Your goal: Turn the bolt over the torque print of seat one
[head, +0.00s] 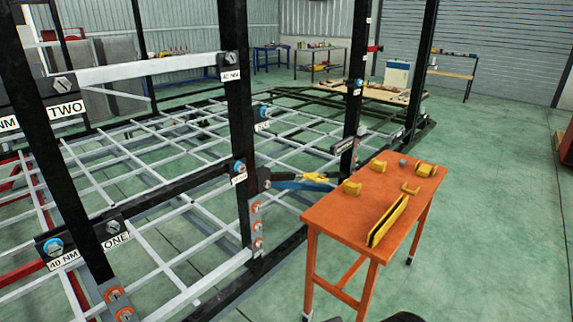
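The seat one bracket (88,237) is a dark plate on the chassis at the lower left, behind a black upright post. It carries a white "40 NM" torque print (64,260) and a white "ONE" label (115,243). A grey bolt (54,247) with a blue ring around it sits directly over the torque print. A second grey bolt (113,227), with no blue ring visible, sits over the "ONE" label. My gripper is not in view, and nothing touches either bolt in the picture.
An orange table (338,215) at the right holds several yellow items. A blue and yellow tool-like object (300,181) lies between it and a post. The "TWO" label (66,110) is above seat one. Black posts and white bars surround the bolts. Green floor (490,240) is clear at right.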

